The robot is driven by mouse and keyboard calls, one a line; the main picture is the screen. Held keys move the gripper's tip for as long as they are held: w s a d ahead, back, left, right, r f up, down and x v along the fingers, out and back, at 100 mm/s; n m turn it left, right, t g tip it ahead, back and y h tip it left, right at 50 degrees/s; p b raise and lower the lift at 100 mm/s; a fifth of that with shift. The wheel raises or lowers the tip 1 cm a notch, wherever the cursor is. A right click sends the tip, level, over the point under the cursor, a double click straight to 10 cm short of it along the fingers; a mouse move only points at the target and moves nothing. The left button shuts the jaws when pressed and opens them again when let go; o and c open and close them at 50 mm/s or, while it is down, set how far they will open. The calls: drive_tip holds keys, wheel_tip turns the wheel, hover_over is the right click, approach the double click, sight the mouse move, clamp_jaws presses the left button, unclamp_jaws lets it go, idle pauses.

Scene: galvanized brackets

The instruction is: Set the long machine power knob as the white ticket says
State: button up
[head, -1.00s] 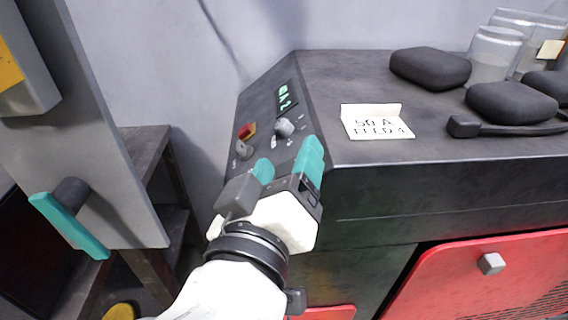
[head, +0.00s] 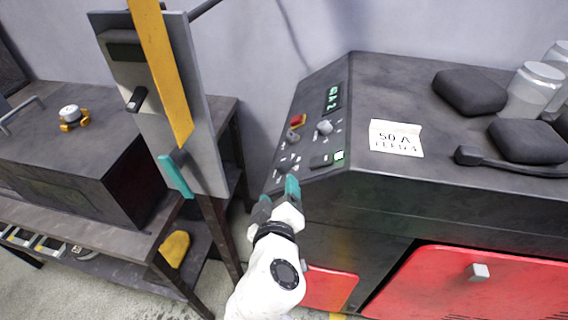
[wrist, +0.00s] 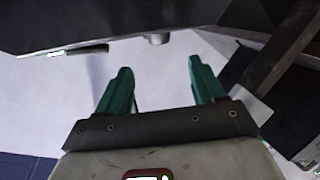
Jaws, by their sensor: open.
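The long dark machine (head: 450,200) stands at the right, with a sloping control panel on its left end. The panel carries a grey round knob (head: 325,127), a smaller dark knob (head: 292,135), a red switch (head: 298,120) and a green-lit display (head: 333,97). Which is the power knob I cannot tell. The white ticket (head: 396,137) on top reads "50 A"; its second line is unclear. My gripper (head: 278,194) is at the panel's near lower edge, apart from the knobs. In the wrist view my gripper (wrist: 160,80) is open and empty; a round grey part (wrist: 158,39) shows beyond it.
A green-lit button (head: 339,155) is on the panel's lower right. Dark pads (head: 470,92) and clear jars (head: 533,90) stand on the machine.

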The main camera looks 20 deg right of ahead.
sight(280, 167)
drive_tip(key=p+x, duration=0.1)
drive_tip(key=x, duration=0.9)
drive_tip(key=shift+w+d+f+p, duration=0.1)
drive_tip(key=shift+w+d+p, duration=0.05)
drive_tip(key=shift+w+p, duration=0.15)
drive_tip(key=c, duration=1)
